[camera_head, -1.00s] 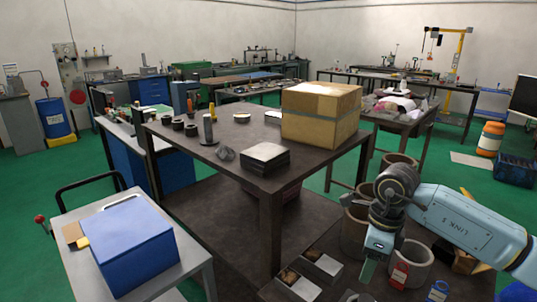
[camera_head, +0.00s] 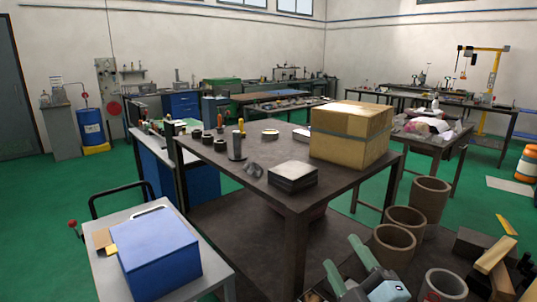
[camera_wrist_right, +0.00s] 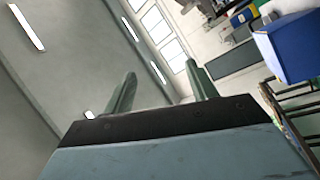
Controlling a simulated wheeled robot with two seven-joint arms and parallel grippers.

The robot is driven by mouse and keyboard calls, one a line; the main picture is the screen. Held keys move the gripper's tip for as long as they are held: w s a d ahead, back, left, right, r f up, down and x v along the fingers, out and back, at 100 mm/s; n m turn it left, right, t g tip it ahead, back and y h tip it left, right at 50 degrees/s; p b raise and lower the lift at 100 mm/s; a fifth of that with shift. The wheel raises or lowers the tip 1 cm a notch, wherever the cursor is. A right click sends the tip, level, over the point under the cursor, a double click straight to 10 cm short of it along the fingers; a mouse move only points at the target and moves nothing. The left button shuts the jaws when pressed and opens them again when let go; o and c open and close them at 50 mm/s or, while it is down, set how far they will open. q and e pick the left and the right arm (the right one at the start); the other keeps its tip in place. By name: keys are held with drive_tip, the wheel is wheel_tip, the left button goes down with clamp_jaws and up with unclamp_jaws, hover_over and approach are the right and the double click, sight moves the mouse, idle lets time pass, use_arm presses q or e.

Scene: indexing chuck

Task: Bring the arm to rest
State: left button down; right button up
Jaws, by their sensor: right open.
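My right gripper (camera_head: 342,252) is low in the head view, in front of the dark table. Its two green fingers stand apart with nothing between them, pointing up and away. Most of the right arm behind it is cut off by the lower edge. In the right wrist view the same gripper (camera_wrist_right: 161,70) is open and empty, with ceiling lights, windows and a tilted room beyond it. My left gripper is in no view.
The dark table (camera_head: 255,186) carries a cardboard box (camera_head: 350,138). Clay-coloured tubes (camera_head: 404,220) stand right of the gripper. A blue box (camera_head: 158,255) sits on a grey cart at lower left. Green floor lies open at the left.

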drive_tip(key=s+d+f+m+g+h, duration=0.3)
drive_tip(key=s+d+f+m+g, duration=0.15)
drive_tip(key=f, duration=0.35)
drive_tip(key=s+d+f+m+g+h, duration=0.4)
drive_tip(key=s+f+m, duration=0.15)
drive_tip(key=f, duration=0.25)
drive_tip(key=s+f+m+g+y, duration=0.15)
drive_tip(key=s+f+g, duration=0.25)
drive_tip(key=s, duration=0.4)
drive_tip(key=s+f+m+g, duration=0.2)
drive_tip(key=s+f+g, duration=0.2)
drive_tip(key=s, duration=0.4)
wheel_tip(320, 180, down, 23)
drive_tip(key=s+d+f+g+b, duration=0.1)
drive_tip(key=s+d+f+g, duration=0.1)
drive_tip(key=s+f, duration=1.5)
drive_tip(key=shift+d, duration=0.2)
drive_tip(key=shift+f+n, duration=0.1)
drive_tip(key=shift+n, duration=0.15)
